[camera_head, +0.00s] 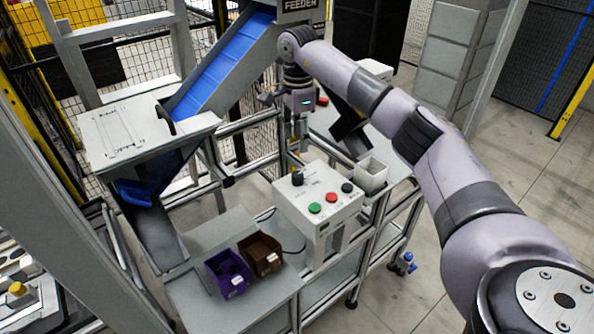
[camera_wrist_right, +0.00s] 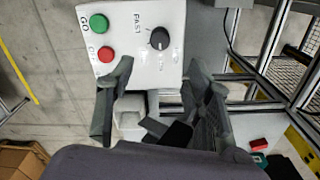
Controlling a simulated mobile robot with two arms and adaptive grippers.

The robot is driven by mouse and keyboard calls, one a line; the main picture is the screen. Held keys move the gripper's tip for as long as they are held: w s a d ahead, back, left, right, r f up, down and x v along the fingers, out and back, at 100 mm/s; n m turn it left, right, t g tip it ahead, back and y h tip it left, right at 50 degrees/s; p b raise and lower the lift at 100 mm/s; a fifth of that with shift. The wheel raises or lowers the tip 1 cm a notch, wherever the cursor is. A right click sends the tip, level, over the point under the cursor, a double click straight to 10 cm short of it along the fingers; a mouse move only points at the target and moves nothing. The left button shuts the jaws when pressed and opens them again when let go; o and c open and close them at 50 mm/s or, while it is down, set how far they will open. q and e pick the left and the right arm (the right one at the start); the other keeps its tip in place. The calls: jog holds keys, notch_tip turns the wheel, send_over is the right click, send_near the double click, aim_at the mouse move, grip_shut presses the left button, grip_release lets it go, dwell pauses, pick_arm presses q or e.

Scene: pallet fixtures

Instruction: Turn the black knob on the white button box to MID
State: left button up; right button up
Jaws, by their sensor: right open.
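The white button box (camera_head: 290,198) stands on the frame bench in the middle of the head view. Its black knob (camera_head: 297,179) is at the top left of its sloped face, apart from the green, red and black buttons. In the right wrist view the black knob (camera_wrist_right: 159,39) sits beside the word FAST; its exact pointer direction is too small to tell. My right gripper (camera_head: 299,146) hangs fingers down above and behind the knob, touching nothing visible. In its wrist view the right gripper (camera_wrist_right: 158,70) has fingers spread, with the knob beyond the tips. My left gripper is not in view.
A white open bin (camera_head: 371,174) stands right of the box. Purple (camera_head: 228,270) and brown (camera_head: 260,254) bins sit on the lower front table. A blue chute (camera_head: 222,66) slopes down behind, left of my right gripper. A small red item (camera_head: 322,101) lies farther back.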

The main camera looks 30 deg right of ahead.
aim_at(298, 174)
notch_tip(298, 174, down, 12)
jog(key=p, duration=0.3)
jog(key=shift+f, duration=0.15)
jog(key=shift+c, duration=0.4)
grip_shut()
